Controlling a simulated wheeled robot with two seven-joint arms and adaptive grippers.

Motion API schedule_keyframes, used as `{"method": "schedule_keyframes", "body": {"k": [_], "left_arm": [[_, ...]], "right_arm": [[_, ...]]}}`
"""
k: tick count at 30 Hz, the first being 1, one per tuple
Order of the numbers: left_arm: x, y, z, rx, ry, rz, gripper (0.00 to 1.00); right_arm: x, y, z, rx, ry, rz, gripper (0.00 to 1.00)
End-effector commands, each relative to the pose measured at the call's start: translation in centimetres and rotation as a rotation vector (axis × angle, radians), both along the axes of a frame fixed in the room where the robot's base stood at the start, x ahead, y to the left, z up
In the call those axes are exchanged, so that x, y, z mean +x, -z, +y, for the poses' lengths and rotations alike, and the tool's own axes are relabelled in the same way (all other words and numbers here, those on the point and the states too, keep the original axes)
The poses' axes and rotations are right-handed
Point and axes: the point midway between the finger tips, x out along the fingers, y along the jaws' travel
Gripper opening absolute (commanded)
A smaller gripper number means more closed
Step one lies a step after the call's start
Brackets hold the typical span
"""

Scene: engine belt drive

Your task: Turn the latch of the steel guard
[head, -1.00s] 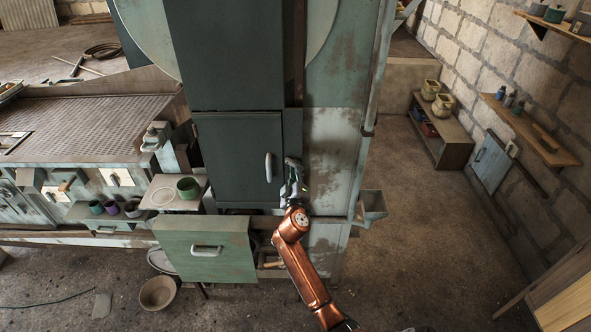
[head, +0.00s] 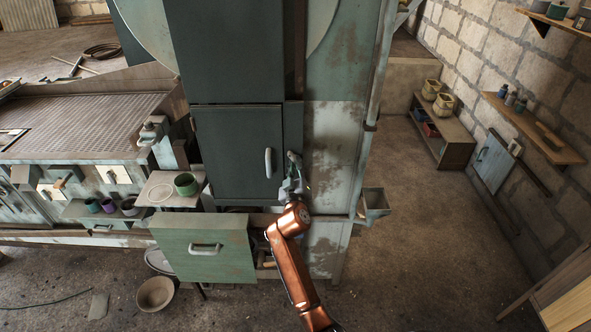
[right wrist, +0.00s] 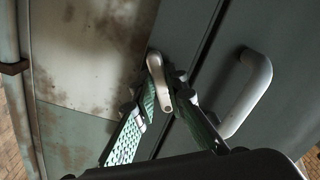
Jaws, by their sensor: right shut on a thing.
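The steel guard (head: 237,150) is a dark green-grey door, standing closed on the tall cabinet, with a pale fixed handle (head: 268,164) near its right edge. That handle also shows in the right wrist view (right wrist: 248,95). The latch (right wrist: 158,78) is a short pale lever beside the guard's edge, pointing roughly downward in the right wrist view. My right gripper (right wrist: 163,108) is shut on the latch, one green ribbed finger on each side. In the head view, my right gripper (head: 292,180) hides most of the latch. My left gripper is not in view.
A pale green drawer (head: 203,249) stands open below the guard, close to my right forearm. A small bin (head: 374,203) juts from the cabinet's right side. A shelf with cups (head: 107,212) is at left. The floor at right is clear.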

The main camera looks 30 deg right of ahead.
Motion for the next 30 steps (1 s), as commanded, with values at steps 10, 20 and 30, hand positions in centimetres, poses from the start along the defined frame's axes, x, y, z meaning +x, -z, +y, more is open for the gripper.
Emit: {"method": "schedule_keyframes", "body": {"k": [10,20,30], "left_arm": [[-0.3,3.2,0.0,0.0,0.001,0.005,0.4],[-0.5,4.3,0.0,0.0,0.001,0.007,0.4],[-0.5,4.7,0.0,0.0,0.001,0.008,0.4]], "right_arm": [[0.1,0.5,0.3,0.272,0.0,-0.164,0.0],[0.2,0.4,0.4,0.444,0.0,-0.268,0.0],[0.2,0.3,0.4,0.51,0.001,-0.308,0.0]]}}
